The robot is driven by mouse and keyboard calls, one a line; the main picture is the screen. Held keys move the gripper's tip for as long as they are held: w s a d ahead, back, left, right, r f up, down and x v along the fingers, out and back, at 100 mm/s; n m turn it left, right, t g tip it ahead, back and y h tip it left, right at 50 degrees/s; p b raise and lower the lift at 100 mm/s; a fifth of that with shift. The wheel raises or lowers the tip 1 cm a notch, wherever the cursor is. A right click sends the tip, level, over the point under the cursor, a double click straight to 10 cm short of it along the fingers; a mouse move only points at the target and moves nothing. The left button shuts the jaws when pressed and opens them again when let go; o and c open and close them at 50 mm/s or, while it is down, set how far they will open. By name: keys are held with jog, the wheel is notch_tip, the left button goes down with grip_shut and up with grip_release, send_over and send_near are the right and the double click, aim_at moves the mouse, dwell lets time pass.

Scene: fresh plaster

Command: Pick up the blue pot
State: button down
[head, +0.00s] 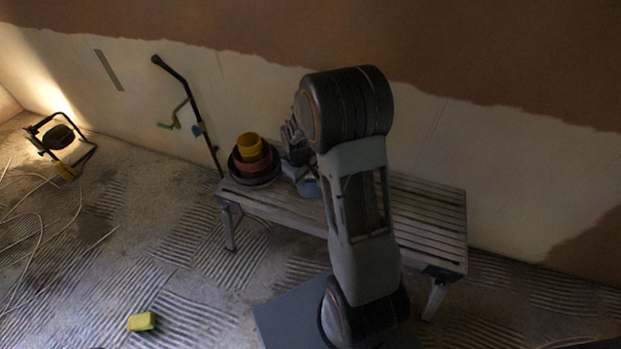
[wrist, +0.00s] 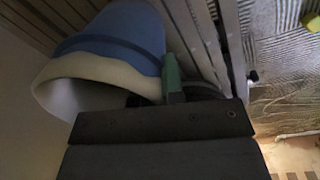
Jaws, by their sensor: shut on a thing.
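The blue pot (head: 308,188) is at the bench, right of a stack of nested vessels, and my arm hides much of it in the head view. In the wrist view the blue pot (wrist: 125,30) is large, with a blue outside and a pale, wide rim and inside. My gripper (wrist: 168,82) is shut on the pot's wall at its right side; a green finger pad shows against it. In the head view my gripper (head: 298,160) is mostly hidden behind my arm. I cannot tell whether the pot touches the bench.
The slatted bench (head: 430,215) stands along the plastered wall. Nested dark, reddish and yellow vessels (head: 250,148) stand on its left end. A black pole tool (head: 190,100) leans on the wall. A work lamp (head: 58,140) and a yellow sponge (head: 142,321) are on the floor.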

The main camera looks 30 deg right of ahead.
jog(key=shift+r, duration=0.15)
jog(key=shift+r, duration=0.25)
jog(key=s+a+r+p, duration=0.4)
jog(key=s+a+r, duration=0.5)
jog(key=r, duration=0.3)
jog(key=shift+s+a+p, duration=0.15)
jog(key=shift+a+p, duration=0.2)
jog(key=shift+a, duration=0.45)
jog(key=shift+r, duration=0.1)
